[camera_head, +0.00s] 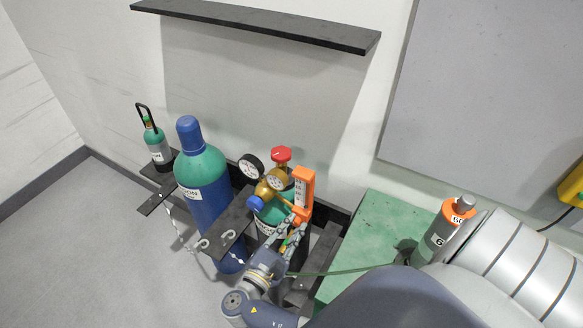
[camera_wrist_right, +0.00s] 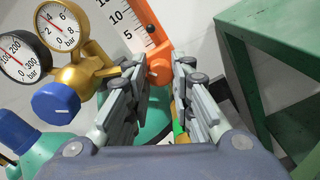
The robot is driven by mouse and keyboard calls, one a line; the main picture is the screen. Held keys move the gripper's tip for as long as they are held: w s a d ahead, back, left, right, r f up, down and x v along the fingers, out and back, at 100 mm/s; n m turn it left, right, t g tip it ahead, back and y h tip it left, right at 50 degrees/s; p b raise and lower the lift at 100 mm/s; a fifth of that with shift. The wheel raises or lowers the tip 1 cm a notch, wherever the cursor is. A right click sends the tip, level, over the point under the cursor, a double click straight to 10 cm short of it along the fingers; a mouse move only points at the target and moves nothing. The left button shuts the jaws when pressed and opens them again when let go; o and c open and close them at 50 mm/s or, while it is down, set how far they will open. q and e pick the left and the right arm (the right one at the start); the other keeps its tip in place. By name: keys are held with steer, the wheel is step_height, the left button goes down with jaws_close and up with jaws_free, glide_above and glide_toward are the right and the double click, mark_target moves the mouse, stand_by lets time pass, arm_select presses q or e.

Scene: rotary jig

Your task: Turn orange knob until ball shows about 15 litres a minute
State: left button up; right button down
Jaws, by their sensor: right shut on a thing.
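The orange flowmeter (camera_head: 304,190) stands upright beside the brass regulator (camera_head: 272,185), with a white scale on its face. In the right wrist view the scale (camera_wrist_right: 125,25) shows 5, 10 and 15. The orange knob (camera_wrist_right: 160,72) is at the flowmeter's lower end, between the fingertips of my right gripper (camera_wrist_right: 157,75). The right gripper (camera_head: 291,228) is shut on the knob and hides it in the head view. My left gripper is not in view.
A blue knob (camera_wrist_right: 56,103) and two gauges (camera_wrist_right: 60,27) sit left of the right gripper. A blue-green cylinder (camera_head: 203,180) and a small cylinder (camera_head: 157,145) stand farther left. A green bench (camera_head: 365,225) is on the right, with a thin green hose in front.

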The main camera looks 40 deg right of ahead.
steer(key=shift+r+n+p, duration=0.15)
steer(key=shift+n+p, duration=0.25)
steer(key=shift+p, duration=0.15)
steer(key=shift+n+p, duration=0.6)
steer(key=shift+p, duration=0.05)
steer(key=n+p, duration=0.2)
steer(key=shift+d+n, duration=0.1)
steer(key=shift+n, duration=0.3)
steer(key=shift+n+p, duration=0.75)
steer(key=shift+n, duration=0.15)
steer(key=c, duration=1.4)
jaws_free()
steer(key=shift+o, duration=0.2)
steer(key=shift+d+f, duration=0.1)
steer(key=shift+f, duration=0.1)
